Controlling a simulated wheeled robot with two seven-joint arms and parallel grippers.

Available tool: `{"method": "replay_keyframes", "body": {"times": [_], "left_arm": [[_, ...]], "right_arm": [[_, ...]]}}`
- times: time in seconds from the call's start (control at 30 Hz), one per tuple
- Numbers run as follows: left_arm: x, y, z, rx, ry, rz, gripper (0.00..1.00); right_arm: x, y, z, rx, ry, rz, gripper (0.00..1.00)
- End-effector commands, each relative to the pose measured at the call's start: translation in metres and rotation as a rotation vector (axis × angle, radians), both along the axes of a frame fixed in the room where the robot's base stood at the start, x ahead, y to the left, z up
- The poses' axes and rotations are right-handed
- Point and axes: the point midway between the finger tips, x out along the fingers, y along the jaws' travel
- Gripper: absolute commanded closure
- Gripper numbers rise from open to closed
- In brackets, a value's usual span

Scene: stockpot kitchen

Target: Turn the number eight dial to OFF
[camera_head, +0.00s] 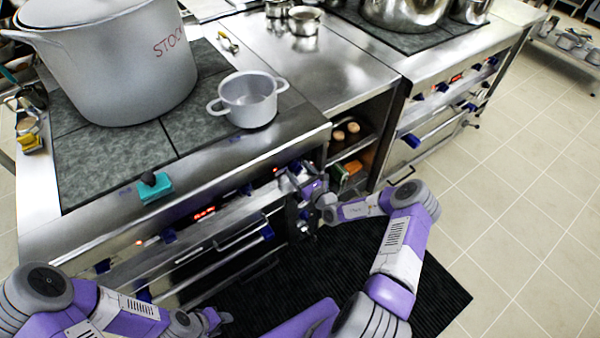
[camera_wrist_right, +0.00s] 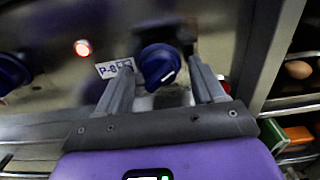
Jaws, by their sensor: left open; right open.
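In the right wrist view a blue dial (camera_wrist_right: 160,66) with a short slanted white mark sits on the metal stove front. A white label (camera_wrist_right: 115,68) beside it begins with "P-"; its last characters are hard to read behind a finger. My right gripper (camera_wrist_right: 158,76) is open, with one finger on each side of this dial; I cannot tell whether they touch it. In the head view my right gripper (camera_head: 299,180) is at the right end of the stove front and hides the dial. My left gripper (camera_head: 212,318) is open and low at the bottom, away from the stove.
Another blue dial (camera_wrist_right: 12,72) and a lit red lamp (camera_wrist_right: 82,47) are left of the gripper. A large stockpot (camera_head: 110,65) and a small pot (camera_head: 248,98) stand on the stove. Open shelves (camera_head: 350,150) adjoin on the right.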

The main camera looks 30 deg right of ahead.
Motion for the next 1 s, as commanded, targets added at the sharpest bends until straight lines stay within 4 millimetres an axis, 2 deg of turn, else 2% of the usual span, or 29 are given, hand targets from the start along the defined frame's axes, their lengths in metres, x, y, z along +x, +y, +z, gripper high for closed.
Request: {"method": "replay_keyframes", "body": {"times": [0.03,0.37,0.67,1.0], "left_arm": [[0.0,0.0,0.0,0.0,0.0,0.0,0.57],[0.0,0.0,0.0,0.0,0.0,0.0,0.57],[0.0,0.0,0.006,0.0,0.0,0.0,0.57],[0.0,0.0,0.034,0.0,0.0,0.0,0.57]], "right_arm": [[0.0,0.0,0.0,0.0,0.0,0.0,0.36],[0.0,0.0,0.0,0.0,0.0,0.001,0.87],[-0.001,0.0,0.001,-0.036,-0.002,0.001,0.88],[0.0,0.001,0.003,-0.252,-0.017,0.002,0.88]]}}
